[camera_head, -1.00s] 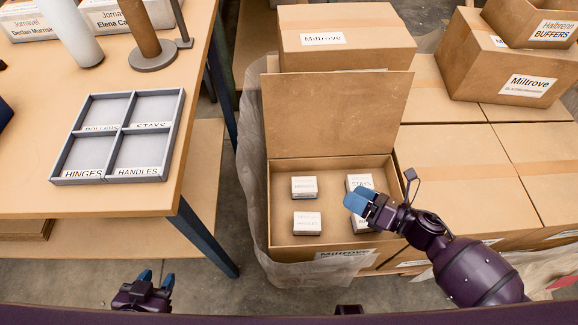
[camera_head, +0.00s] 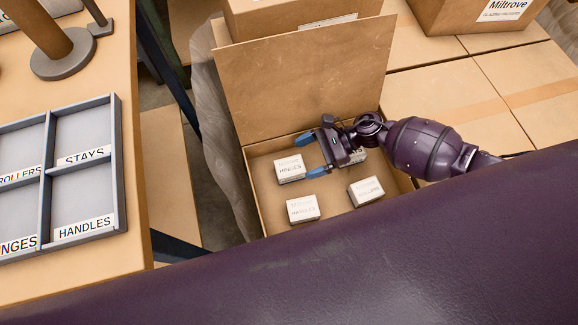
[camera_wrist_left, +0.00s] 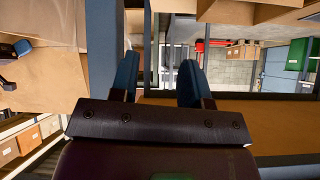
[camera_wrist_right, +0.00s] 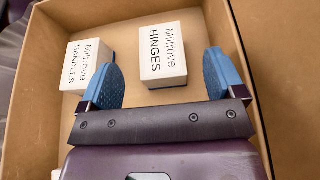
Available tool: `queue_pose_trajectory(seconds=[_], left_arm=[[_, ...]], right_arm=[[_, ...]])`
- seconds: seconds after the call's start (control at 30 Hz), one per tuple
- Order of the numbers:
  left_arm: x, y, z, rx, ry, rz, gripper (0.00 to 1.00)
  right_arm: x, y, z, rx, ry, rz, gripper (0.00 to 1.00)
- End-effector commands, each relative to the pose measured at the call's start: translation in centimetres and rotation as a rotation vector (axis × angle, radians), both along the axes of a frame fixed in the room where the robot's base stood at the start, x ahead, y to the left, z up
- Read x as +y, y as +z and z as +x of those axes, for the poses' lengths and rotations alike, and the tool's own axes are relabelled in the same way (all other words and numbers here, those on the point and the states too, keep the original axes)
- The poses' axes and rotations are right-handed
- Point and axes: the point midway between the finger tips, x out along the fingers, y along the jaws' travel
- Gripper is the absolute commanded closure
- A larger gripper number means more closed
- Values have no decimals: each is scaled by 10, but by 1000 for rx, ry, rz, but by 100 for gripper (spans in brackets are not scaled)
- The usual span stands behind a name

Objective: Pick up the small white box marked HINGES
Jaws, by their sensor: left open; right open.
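The small white HINGES box (camera_head: 290,168) sits in the back left of the open cardboard carton (camera_head: 252,196). My right gripper (camera_head: 307,171) is open and empty, reaching in from the right with its blue fingertips towards the box. In the right wrist view the HINGES box (camera_wrist_right: 163,50) lies just ahead of the gap between the fingers (camera_wrist_right: 160,75), label facing the camera. I cannot tell whether a finger touches it. In the left wrist view my left gripper (camera_wrist_left: 158,75) is open and empty; it is out of the head view.
The HANDLES box (camera_head: 302,208) stands close in front, partly behind a finger in the right wrist view (camera_wrist_right: 82,55). Another white box (camera_head: 366,191) is to the right; one more is mostly hidden by my gripper. The raised flap (camera_head: 310,85) stands behind. A grey divided tray (camera_head: 118,165) is left.

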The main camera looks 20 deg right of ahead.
Motion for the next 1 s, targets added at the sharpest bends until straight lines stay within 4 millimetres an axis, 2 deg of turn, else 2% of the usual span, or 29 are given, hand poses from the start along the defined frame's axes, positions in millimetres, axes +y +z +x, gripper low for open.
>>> queue_pose_trajectory(seconds=[0.27, 0.4, 0.53, 0.8, 0.87, 1.0], left_arm=[[-1, -2, 2, -3, -6, 4, 57], [-2, -4, 3, -5, -14, 8, 57], [-3, 2, 9, -22, -20, 9, 57], [-4, 5, 13, -34, -22, 9, 57], [-4, 4, 12, -32, -22, 9, 57], [-3, 2, 9, -24, -20, 10, 57]], right_arm=[[16, -11, -1, 3, -1, 2, 12], [31, -25, -2, 5, -1, 2, 12], [46, -29, -1, 3, -1, 2, 12], [50, -30, 0, 0, -2, 1, 12], [50, -30, 0, 0, -2, 1, 19], [50, -30, 0, 1, -1, 1, 41]])
